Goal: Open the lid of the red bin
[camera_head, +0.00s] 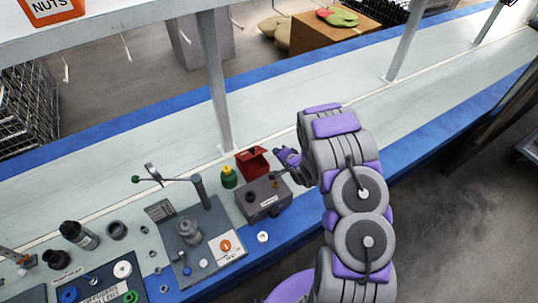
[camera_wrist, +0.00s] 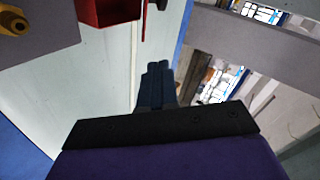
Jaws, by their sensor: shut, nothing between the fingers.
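The red bin (camera_head: 251,166) stands on the pale bench top, just behind a grey box. In the wrist view the red bin (camera_wrist: 108,12) is cut off by the top edge, left of my fingers. A thin red strip beside its right side may be the lid's edge; I cannot tell how the lid stands. My gripper (camera_head: 276,176) is right of the bin, close to it and over the grey box's back edge; its tips are small here. In the wrist view my gripper (camera_wrist: 158,66) has its fingers together and empty, with a visible gap to the bin.
The grey box (camera_head: 263,198) with knobs is in front of the bin. A green and yellow bottle (camera_head: 229,177) is left of it. A pump fixture (camera_head: 192,232) with a lever stands further left. A metal post (camera_head: 216,85) rises behind. The bench to the right is clear.

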